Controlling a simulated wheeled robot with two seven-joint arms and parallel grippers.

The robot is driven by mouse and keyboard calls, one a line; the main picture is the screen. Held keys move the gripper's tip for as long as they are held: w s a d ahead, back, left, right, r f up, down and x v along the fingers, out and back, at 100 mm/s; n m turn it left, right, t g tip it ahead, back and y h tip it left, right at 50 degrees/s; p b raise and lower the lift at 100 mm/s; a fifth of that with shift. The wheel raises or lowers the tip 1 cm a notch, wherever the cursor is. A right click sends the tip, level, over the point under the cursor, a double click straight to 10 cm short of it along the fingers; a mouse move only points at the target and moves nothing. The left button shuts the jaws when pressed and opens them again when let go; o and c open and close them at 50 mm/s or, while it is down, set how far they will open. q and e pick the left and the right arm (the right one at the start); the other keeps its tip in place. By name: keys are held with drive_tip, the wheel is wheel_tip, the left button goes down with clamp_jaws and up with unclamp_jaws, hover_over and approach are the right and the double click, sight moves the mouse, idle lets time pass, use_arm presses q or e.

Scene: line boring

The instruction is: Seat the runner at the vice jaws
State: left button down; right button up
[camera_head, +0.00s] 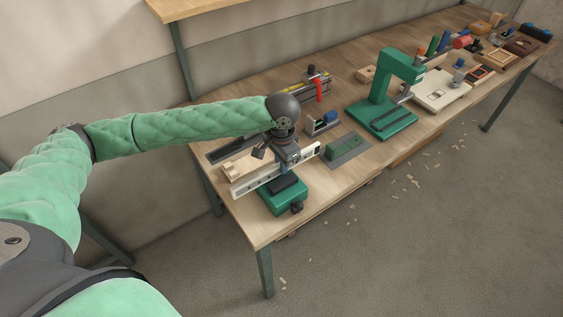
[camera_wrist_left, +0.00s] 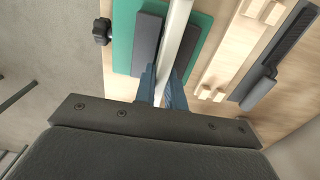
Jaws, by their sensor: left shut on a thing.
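The runner (camera_head: 250,184), a long pale bar, lies across the green vice (camera_head: 284,202) at the near end of the bench. My left gripper (camera_head: 284,168) points down over it and is shut on it. In the left wrist view the blue-grey fingers (camera_wrist_left: 163,92) close on the runner (camera_wrist_left: 177,28). There the runner passes between the two dark jaws (camera_wrist_left: 147,42) of the green vice (camera_wrist_left: 122,35). I cannot tell how deep it sits or whether it touches the jaws. The rear jaw is hidden in the head view. My right gripper is not in view.
Beside the vice lie a pale wooden piece (camera_head: 234,170) and a grey mat with a green block (camera_head: 343,147). A small dark-blue block stand (camera_head: 323,122) is behind. A green press (camera_head: 386,95) stands farther right. The bench's front edge is close to the vice.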

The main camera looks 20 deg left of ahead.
use_arm(q)
drive_tip(key=shift+f, duration=1)
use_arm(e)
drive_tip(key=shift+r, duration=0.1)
use_arm(q)
drive_tip(key=c, duration=1.4)
unclamp_jaws()
drive_tip(key=shift+f, duration=0.1)
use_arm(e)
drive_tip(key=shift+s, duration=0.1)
